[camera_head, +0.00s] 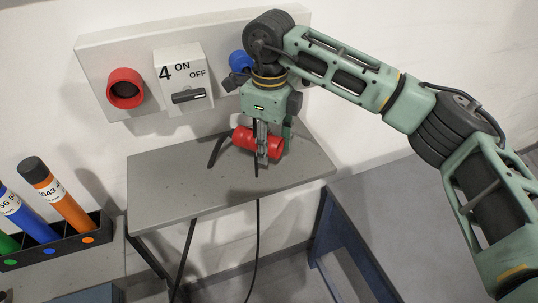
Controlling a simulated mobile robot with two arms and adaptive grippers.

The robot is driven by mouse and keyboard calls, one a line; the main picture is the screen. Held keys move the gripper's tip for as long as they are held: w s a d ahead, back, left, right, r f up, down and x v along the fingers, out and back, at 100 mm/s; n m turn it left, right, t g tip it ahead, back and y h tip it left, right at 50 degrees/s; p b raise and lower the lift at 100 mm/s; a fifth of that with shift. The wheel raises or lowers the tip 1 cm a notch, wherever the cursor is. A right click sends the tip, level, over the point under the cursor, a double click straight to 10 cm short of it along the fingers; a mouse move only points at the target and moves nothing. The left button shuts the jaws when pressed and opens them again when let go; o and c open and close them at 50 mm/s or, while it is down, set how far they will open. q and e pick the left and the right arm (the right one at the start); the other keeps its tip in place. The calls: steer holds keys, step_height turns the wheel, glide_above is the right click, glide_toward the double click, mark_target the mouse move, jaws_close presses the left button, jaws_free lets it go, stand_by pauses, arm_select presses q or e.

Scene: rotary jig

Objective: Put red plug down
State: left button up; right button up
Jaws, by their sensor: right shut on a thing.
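The red plug (243,138) is a short red cylinder with a black cable. It lies sideways over the small grey shelf (170,181) below the wall panel. My right gripper (263,155) points down and is shut on the red plug, with its fingers across the plug's body. I cannot tell whether the plug touches the shelf or hangs just above it. My left gripper is not in view.
The wall panel (91,67) carries a red socket (125,94), a switch box (163,68) marked 4 ON OFF, and a blue socket (239,61) partly hidden by my arm. A black rack (60,251) with coloured tubes stands at left. The shelf's left part is clear.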

mark_target(269, 172)
steer(key=shift+f, duration=0.75)
step_height(269, 172, down, 4)
steer(key=shift+r+p, duration=0.1)
steer(key=shift+p, duration=0.8)
steer(key=shift+f, duration=0.35)
steer(key=o, duration=1.5)
steer(key=shift+o, duration=0.2)
steer(key=shift+r, duration=0.25)
step_height(269, 172, up, 10)
steer(key=b, duration=0.4)
steer(key=shift+r+b, duration=0.2)
steer(key=shift+b, duration=0.2)
steer(key=shift+r, duration=0.7)
